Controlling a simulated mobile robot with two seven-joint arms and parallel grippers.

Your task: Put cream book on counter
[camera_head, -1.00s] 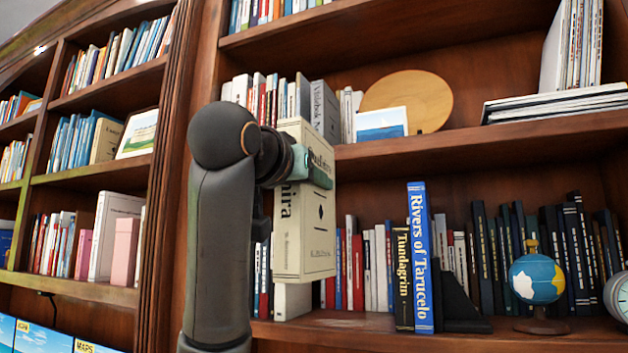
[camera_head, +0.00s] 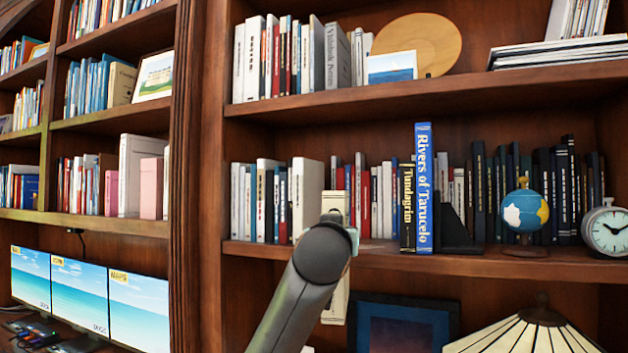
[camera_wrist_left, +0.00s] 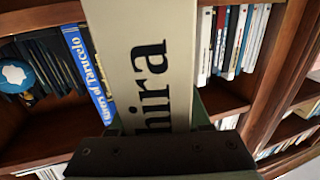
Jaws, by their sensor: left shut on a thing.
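The cream book (camera_head: 337,306) with black lettering is held upright in front of the bookcase, mostly hidden behind my left arm in the head view. My left gripper (camera_head: 353,240) is shut on it, at about the height of the middle shelf's edge. In the left wrist view the cream book (camera_wrist_left: 150,60) fills the middle, its spine letters "hira" facing the camera, between the fingers of my left gripper (camera_wrist_left: 165,118). No counter can be made out clearly. My right gripper is not in view.
Behind the book, the middle shelf (camera_head: 480,262) holds books, a globe (camera_head: 525,211) and a clock (camera_head: 606,231). Below are a dark blue framed picture (camera_head: 402,325) and a lampshade (camera_head: 525,335). Screens (camera_head: 85,300) stand at the lower left.

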